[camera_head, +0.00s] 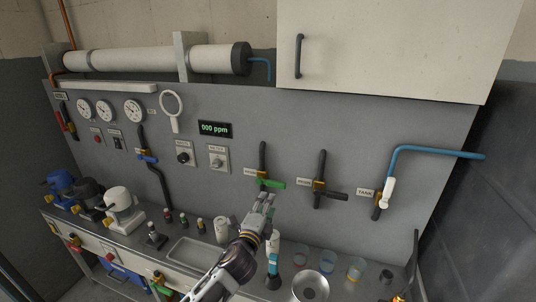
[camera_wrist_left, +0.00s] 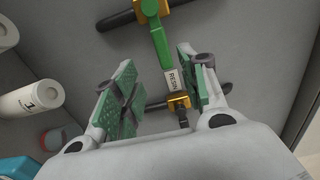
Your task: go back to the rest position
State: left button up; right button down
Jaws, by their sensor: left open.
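My left gripper (camera_head: 265,198) is open and empty, raised in front of the grey wall panel. It is just below the green-handled valve (camera_head: 272,183). In the left wrist view my two green-padded fingers (camera_wrist_left: 158,82) stand apart. The green handle (camera_wrist_left: 158,38) appears between and beyond their tips, with a gap on both sides. I cannot tell how far in depth it is from the fingers. Another brass valve (camera_wrist_left: 180,101) shows between the fingers, beside a label reading RESIN. My right gripper is in neither view.
To the right are a black-handled valve (camera_head: 320,190) and the TANK valve's white handle (camera_head: 388,192) with a blue pipe (camera_head: 430,150). A cabinet (camera_head: 380,45) hangs above.

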pick_arm(q)
jog(key=s+a+f+n+g+y, duration=0.5)
jog(key=s+a+f+n+g, duration=0.1)
jog(key=s+a+f+n, duration=0.7)
jog(key=s+a+f+n+g, duration=0.3)
jog(key=s+a+g, duration=0.1)
jog(key=s, duration=0.6)
jog(key=s+a+f+n+g, duration=0.3)
jog(key=s+a+n+g, duration=0.15)
jog(key=s, duration=0.45)
notch_tip(320, 180, down, 34)
jog(key=s+m, duration=0.1)
jog(key=s, duration=0.2)
jog(key=s+a+f+g, duration=0.1)
jog(key=s+a+f, duration=0.1)
jog(key=s+f, duration=0.7)
jog(key=s+a+f, duration=0.2)
jog(key=s+f, duration=0.8)
jog(key=s, duration=0.3)
jog(key=shift+f+g+y, duration=0.15)
jog(key=shift+g+y, duration=0.15)
jog(key=shift+g, duration=0.05)
